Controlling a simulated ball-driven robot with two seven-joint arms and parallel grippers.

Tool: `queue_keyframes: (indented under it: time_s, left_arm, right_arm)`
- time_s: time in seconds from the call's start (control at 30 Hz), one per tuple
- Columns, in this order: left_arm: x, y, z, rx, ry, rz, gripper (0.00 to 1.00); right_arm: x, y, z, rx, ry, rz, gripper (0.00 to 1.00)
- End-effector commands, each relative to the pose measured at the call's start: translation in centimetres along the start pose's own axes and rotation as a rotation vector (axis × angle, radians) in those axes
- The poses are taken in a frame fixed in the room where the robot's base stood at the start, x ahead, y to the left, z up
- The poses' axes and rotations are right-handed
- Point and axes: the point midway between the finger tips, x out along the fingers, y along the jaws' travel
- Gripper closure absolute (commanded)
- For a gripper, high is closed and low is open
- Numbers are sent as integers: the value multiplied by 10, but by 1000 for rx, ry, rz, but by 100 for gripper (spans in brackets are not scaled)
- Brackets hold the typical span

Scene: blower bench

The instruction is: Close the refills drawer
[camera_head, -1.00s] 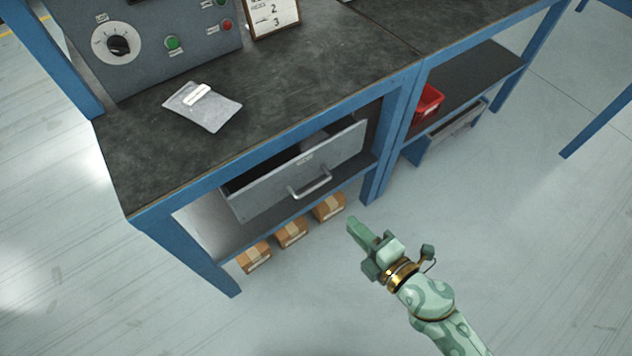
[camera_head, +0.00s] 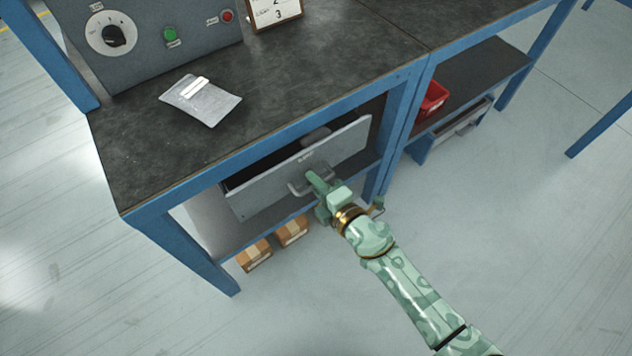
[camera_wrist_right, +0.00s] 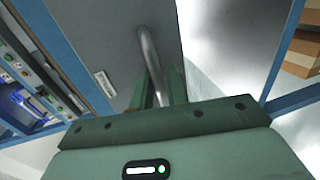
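The grey drawer (camera_head: 265,192) under the bench stands partly open, with its dark inside showing behind the front panel. Its label is too small to read. Its bar handle (camera_head: 296,185) is partly hidden by my right gripper (camera_head: 314,180). In the right wrist view, the handle (camera_wrist_right: 149,50) runs between the two close-set fingers of the right gripper (camera_wrist_right: 162,90), which look shut on it. The drawer front (camera_wrist_right: 100,35) fills the upper part of that view. My left gripper is not in view.
Cardboard boxes (camera_head: 292,231) sit low beneath the drawer. The blue bench leg (camera_head: 383,150) stands just right of the drawer. A red bin (camera_head: 433,98) is on the shelf further right. A silver pouch (camera_head: 203,102) and a control panel (camera_head: 165,35) are on the benchtop.

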Motion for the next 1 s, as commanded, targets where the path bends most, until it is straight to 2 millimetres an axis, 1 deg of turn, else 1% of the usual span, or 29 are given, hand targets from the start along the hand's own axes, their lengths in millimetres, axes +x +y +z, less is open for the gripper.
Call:
queue_keyframes:
  time_s: [0.07,0.1,0.13,0.27,0.33,0.5,0.6,0.87,0.9,1.0]
  left_arm:
    - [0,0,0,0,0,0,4]
    - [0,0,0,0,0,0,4]
    - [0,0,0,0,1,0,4]
    - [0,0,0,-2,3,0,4]
    - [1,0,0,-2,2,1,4]
    - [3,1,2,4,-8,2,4]
    - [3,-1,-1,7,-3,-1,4]
    - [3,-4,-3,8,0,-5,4]
    - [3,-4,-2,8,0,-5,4]
    - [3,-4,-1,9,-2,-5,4]
  right_arm:
    - [0,0,0,0,0,0,84]
    - [0,0,0,0,0,0,95]
    - [0,0,0,0,0,0,100]
    - [0,0,0,0,0,0,100]
    - [4,0,0,0,0,1,100]
    - [30,5,0,2,-1,1,100]
    - [39,7,0,0,-1,0,100]
    - [40,9,0,-1,-1,2,100]
    - [40,9,0,-1,-1,2,84]
    - [40,9,0,-1,-1,3,84]
